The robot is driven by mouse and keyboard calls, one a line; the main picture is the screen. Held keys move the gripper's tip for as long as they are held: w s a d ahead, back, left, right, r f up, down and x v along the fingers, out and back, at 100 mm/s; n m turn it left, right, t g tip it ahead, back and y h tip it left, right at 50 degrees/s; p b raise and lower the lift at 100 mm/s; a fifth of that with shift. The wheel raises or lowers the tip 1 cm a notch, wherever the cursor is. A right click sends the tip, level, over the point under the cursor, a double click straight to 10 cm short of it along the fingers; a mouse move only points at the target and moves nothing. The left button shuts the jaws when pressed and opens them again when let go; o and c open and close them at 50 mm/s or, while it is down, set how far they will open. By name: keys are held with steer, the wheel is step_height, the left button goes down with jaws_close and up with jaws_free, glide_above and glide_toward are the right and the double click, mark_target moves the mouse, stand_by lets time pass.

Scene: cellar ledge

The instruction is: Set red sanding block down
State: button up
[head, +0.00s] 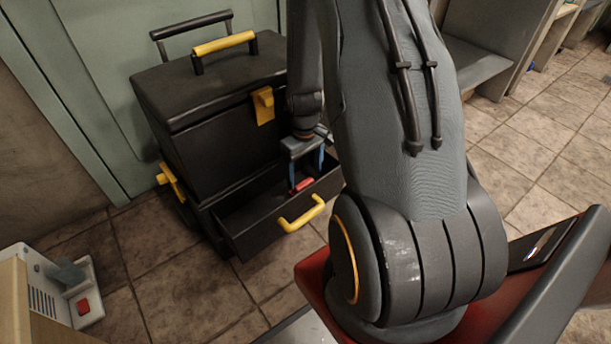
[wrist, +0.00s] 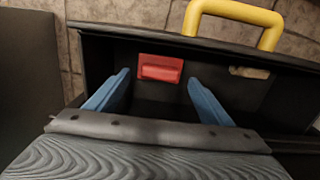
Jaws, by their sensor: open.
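The red sanding block (head: 303,185) lies in the open drawer (head: 262,229) of the black toolbox. In the wrist view the red sanding block (wrist: 160,67) rests inside the drawer (wrist: 100,60), close to the wall by the yellow handle. My gripper (head: 306,172) reaches down into the drawer from above. Its blue fingers are spread apart in the wrist view (wrist: 158,80), with the block between and just beyond the tips. I see a gap on both sides of the block, so nothing is held.
The toolbox (head: 215,150) stands against a pale green door. The drawer's yellow handle (head: 302,214) sticks out in front. A small light object (wrist: 249,72) lies at the drawer's right in the wrist view. A grey-white device with a red button (head: 83,306) sits at lower left. Tiled floor lies between.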

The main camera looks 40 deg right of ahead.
mark_target(305, 183)
step_height(305, 183, up, 9)
steer(key=p, duration=0.3)
steer(key=shift+f+p, duration=0.15)
steer(key=shift+p, duration=0.2)
steer(key=shift+s, duration=0.1)
